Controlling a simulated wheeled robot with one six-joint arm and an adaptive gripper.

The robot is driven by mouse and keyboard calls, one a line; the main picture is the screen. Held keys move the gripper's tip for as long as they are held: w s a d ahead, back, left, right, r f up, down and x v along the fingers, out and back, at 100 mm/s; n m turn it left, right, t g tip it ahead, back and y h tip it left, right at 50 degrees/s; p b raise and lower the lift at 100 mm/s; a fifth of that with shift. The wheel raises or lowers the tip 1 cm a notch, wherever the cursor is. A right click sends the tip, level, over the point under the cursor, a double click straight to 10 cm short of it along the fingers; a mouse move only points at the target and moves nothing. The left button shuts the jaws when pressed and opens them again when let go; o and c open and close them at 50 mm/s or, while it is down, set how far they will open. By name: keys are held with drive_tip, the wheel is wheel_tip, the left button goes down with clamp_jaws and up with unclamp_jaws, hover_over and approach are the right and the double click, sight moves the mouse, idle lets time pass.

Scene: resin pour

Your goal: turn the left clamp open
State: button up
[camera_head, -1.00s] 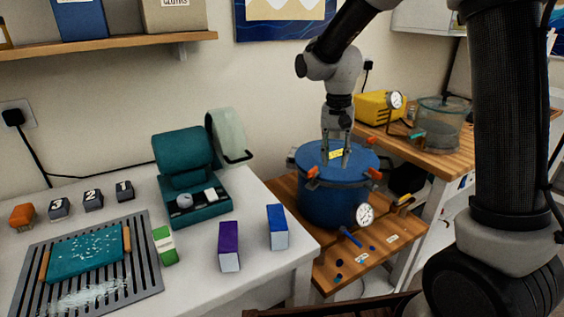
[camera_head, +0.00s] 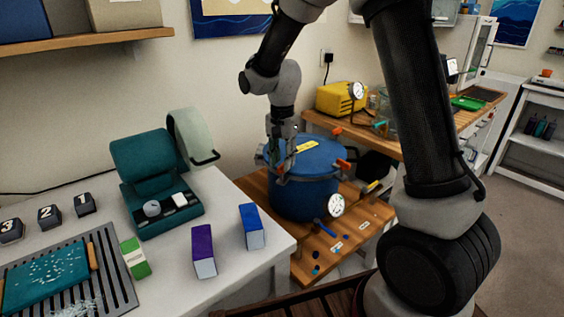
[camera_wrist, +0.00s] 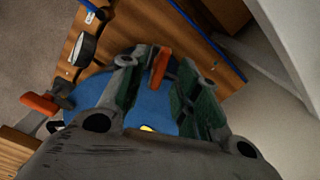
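The blue pot (camera_head: 300,195) stands on a low wooden shelf, its lid bearing a yellow label (camera_head: 307,147). Orange clamps show at its back right (camera_head: 336,131) and right front (camera_head: 343,164). Another orange clamp (camera_wrist: 40,103) shows at the left there.
A pressure gauge (camera_head: 336,204) is on the pot's front; it also shows in the wrist view (camera_wrist: 85,48). The white table (camera_head: 262,275) with a purple box (camera_head: 204,250) and blue box (camera_head: 251,226) is left of the pot. A yellow device (camera_head: 342,98) stands behind.

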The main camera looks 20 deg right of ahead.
drive_tip(key=shift+f, duration=0.55)
clamp_jaws()
